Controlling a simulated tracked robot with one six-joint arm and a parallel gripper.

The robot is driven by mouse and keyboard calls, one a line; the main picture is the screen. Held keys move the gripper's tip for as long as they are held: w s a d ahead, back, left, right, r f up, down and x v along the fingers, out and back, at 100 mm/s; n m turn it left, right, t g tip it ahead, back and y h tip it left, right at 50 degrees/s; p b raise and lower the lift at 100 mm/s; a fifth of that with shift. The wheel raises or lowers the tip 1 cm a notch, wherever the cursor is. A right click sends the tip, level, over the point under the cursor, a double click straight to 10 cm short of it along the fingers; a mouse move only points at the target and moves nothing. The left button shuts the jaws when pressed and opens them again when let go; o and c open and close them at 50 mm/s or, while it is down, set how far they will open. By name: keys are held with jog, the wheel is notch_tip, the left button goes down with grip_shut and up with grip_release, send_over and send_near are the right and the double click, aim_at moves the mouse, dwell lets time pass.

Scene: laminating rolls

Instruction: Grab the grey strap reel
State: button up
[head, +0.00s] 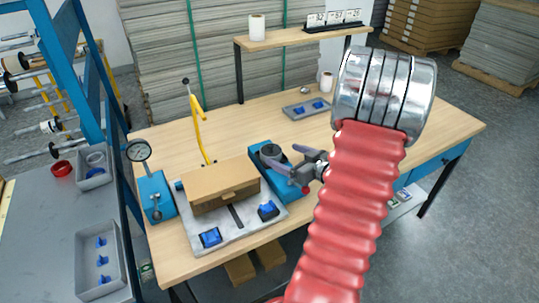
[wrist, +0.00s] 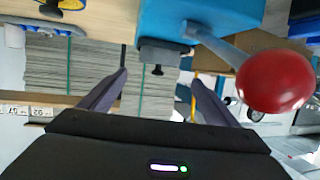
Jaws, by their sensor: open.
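A dark grey round piece (head: 270,151), which looks like the grey strap reel, sits on a blue base (head: 262,178) at the middle of the bench. My gripper (head: 279,159) is open right beside it, its fingers pointing left toward it. In the wrist view, which is upside down, my open fingers (wrist: 160,80) are spread with nothing held between them. A dark grey block (wrist: 163,54) on the blue body (wrist: 195,15) shows ahead between the fingertips. I cannot tell whether this block is part of the reel.
A red knob (wrist: 275,80) on a metal lever is close to my right finger in the wrist view. A cardboard box (head: 222,187) on a grey plate stands left of my gripper. A blue gauge stand (head: 155,190) is further left. The bench front right is clear.

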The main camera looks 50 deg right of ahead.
aim_at(272, 151)
jog(key=shift+x, duration=1.05)
jog(key=shift+f+x, duration=0.2)
jog(key=shift+x, duration=1.1)
jog(key=shift+f+x, duration=0.2)
jog(key=shift+x, duration=1.1)
jog(key=shift+s+d, duration=0.2)
jog(key=c, duration=1.3)
